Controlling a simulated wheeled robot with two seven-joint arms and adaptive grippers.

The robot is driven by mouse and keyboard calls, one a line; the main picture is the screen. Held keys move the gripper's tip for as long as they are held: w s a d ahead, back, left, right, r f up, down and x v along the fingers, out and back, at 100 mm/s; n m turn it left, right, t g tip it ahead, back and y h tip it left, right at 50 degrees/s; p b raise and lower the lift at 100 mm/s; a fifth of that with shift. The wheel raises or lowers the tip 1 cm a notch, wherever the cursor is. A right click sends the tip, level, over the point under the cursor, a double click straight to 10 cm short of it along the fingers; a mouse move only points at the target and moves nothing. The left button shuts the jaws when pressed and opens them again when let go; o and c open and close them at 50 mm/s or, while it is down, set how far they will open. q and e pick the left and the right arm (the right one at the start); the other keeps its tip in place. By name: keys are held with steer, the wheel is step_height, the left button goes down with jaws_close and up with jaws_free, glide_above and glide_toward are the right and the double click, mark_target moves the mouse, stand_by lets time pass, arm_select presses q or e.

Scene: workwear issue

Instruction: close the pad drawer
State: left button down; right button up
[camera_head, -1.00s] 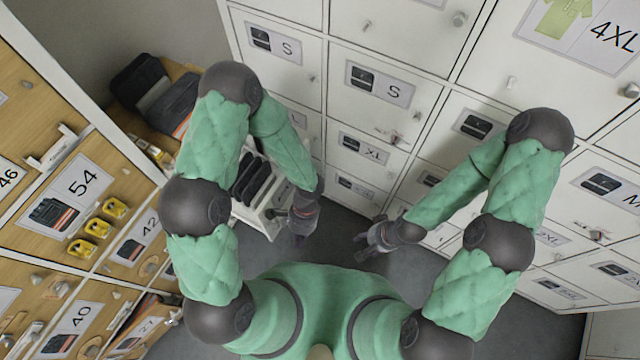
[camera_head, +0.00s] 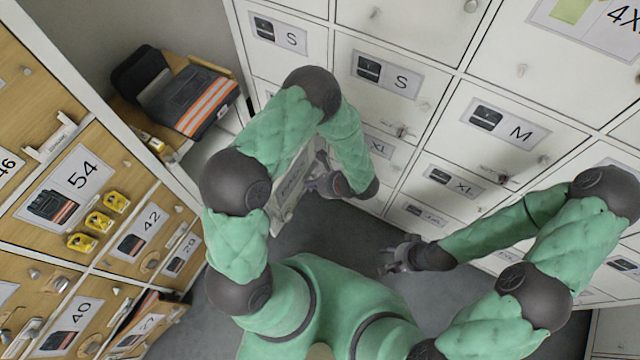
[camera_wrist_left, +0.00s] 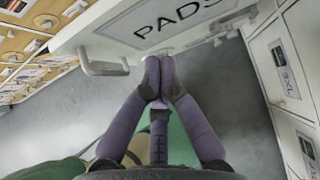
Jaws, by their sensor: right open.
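The pad drawer's white front (camera_wrist_left: 190,28), lettered PADS, fills the upper part of the left wrist view. Its pale bar handle (camera_wrist_left: 104,66) is left of the fingers. In the head view the front (camera_head: 288,192) shows edge-on beside my left forearm; the drawer's inside is hidden behind my arm, so I cannot tell how far out it stands. My left gripper (camera_wrist_left: 161,70) has its fingers together with nothing between them, tips at the front's lower edge, seemingly touching. It also shows in the head view (camera_head: 318,183). My right gripper (camera_head: 388,262) is open and empty over the floor.
White lockers with size labels (camera_head: 385,72) line the back and right. A wooden drawer cabinet (camera_head: 110,190) stands on the left. Dark workwear with orange stripes (camera_head: 195,95) lies on a shelf at the back left. Grey floor (camera_head: 345,235) is clear between the grippers.

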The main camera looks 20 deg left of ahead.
arm_select(q)
steer(key=a+f+b, duration=0.1)
steer(key=a+f, duration=0.1)
steer(key=a, duration=0.4)
steer(key=shift+w+a+f, duration=0.15)
steer(key=shift+w, duration=0.1)
steer(key=w+a+b, duration=0.2)
steer(key=a+b, duration=0.5)
steer(key=a, duration=2.4)
steer(key=shift+w, duration=0.2)
steer(key=shift+a, duration=0.1)
